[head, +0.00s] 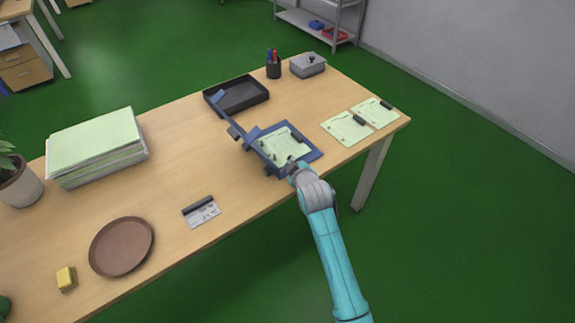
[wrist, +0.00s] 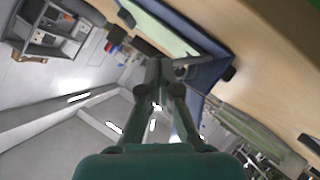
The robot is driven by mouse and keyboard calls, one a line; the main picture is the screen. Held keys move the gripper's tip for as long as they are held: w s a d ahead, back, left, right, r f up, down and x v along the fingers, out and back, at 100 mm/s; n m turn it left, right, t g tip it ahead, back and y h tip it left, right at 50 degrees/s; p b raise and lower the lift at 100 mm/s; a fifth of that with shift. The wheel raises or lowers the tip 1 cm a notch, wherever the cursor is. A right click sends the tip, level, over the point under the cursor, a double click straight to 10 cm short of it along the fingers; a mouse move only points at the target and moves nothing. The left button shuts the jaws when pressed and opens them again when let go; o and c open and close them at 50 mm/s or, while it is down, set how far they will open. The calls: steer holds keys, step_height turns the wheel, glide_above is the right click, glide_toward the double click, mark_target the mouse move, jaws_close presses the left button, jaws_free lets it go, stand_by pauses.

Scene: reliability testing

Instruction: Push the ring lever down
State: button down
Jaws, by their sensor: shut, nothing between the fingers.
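A blue device (head: 310,153) stands near the table's front edge with pale green sheets (head: 282,142) on it. A long blue lever arm (head: 240,133) extends from its left side toward the back left and looks raised. Which part is the ring is too small to tell. My gripper (head: 291,168) is at the device's front edge, shut and empty; I cannot tell if it touches. In the wrist view, my gripper's fingertips (wrist: 161,72) are close together, beside the blue device (wrist: 208,72) and a pale green sheet (wrist: 160,28).
A black tray (head: 262,97) sits behind the device. Sheets with dark clips (head: 340,128) lie to its right. A pen cup (head: 273,70) and grey box (head: 308,66) stand at the back. A card (head: 204,214) and brown plate (head: 121,246) lie left; wood between is clear.

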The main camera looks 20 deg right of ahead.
steer(key=shift+w+d+f+m+g+y, duration=0.2)
steer(key=shift+d+f+m+g+y, duration=0.4)
steer(key=shift+m+y, duration=0.25)
steer(key=shift+r, duration=0.1)
steer(key=shift+a, duration=0.15)
steer(key=shift+s+a+r, duration=0.1)
steer(key=shift+s+a, duration=0.2)
steer(key=shift+a, duration=0.35)
